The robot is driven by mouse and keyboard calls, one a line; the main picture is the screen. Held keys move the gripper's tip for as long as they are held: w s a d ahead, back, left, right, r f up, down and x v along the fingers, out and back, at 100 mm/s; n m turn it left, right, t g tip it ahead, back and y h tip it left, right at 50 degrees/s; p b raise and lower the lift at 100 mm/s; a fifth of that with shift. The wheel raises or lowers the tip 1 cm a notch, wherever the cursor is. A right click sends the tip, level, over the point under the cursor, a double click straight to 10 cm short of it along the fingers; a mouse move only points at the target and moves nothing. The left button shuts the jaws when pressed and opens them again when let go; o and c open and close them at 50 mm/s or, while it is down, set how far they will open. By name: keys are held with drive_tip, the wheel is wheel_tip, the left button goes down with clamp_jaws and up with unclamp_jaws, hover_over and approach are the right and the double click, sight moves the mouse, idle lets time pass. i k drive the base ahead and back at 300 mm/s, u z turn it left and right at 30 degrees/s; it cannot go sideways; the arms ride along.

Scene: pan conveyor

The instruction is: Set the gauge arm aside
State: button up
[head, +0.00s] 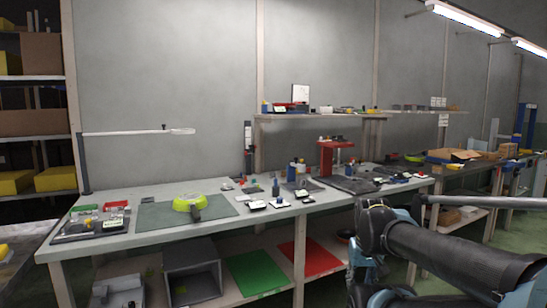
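A thin pale arm (125,132) reaches out level to the right from a dark upright post (83,164) at the back left of the workbench. It has a flat, rounded pale end (182,131) and hangs well above the bench top. It may be the gauge arm, but no marking on it can be read. My dark and blue-grey arm fills the lower right of the head view, far from the pale arm. My gripper's fingers do not show.
A lime-green pan (190,202) with a dark handle lies on a grey-green mat (150,217) below the pale arm. The workbench (265,221) holds several small tools and a red press (326,158). A shelf (300,117) runs above its back; a rack stands at left.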

sight(302, 169)
drive_tip(key=i, duration=1.1)
drive_tip(key=z, duration=0.1)
